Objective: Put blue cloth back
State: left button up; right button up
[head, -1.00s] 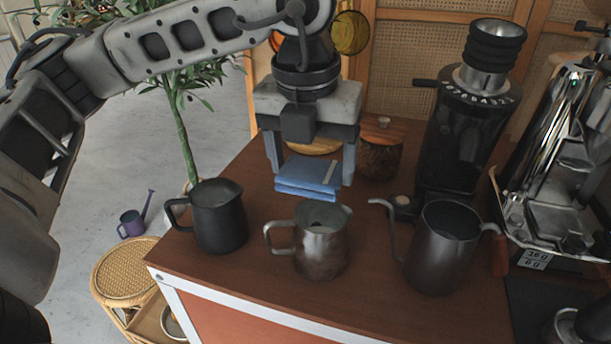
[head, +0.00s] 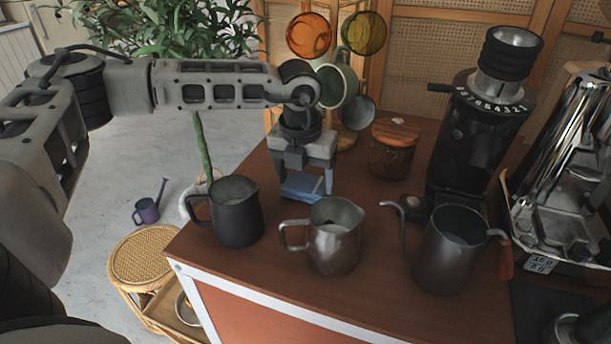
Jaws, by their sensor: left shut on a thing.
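The folded blue cloth (head: 302,188) is between the fingers of my left gripper (head: 303,186), low over the brown cart top behind the pitchers. The gripper points down and is shut on the cloth. I cannot tell whether the cloth touches the cart top (head: 385,222). Part of the cloth is hidden by the fingers. My right gripper is not in view.
A black pitcher (head: 236,215) and a steel pitcher (head: 334,240) stand in front of the cloth. A gooseneck kettle (head: 447,255) stands to the right. A wooden-lidded jar (head: 393,150), a grinder (head: 475,140) and a mug rack with an orange cup (head: 309,36) stand behind.

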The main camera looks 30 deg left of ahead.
aim_at(302, 188)
pick_arm(q)
jog(key=shift+f, duration=0.2)
jog(key=shift+f, duration=0.25)
jog(key=o, duration=1.1)
jog(key=shift+r, duration=0.1)
jog(key=shift+r, duration=0.1)
jog(key=r, duration=0.4)
jog(key=s+r, duration=0.1)
jog(key=r, duration=0.7)
jog(key=shift+s+d+b, duration=0.2)
jog(key=shift+s+b, duration=0.1)
jog(key=shift+s, duration=0.1)
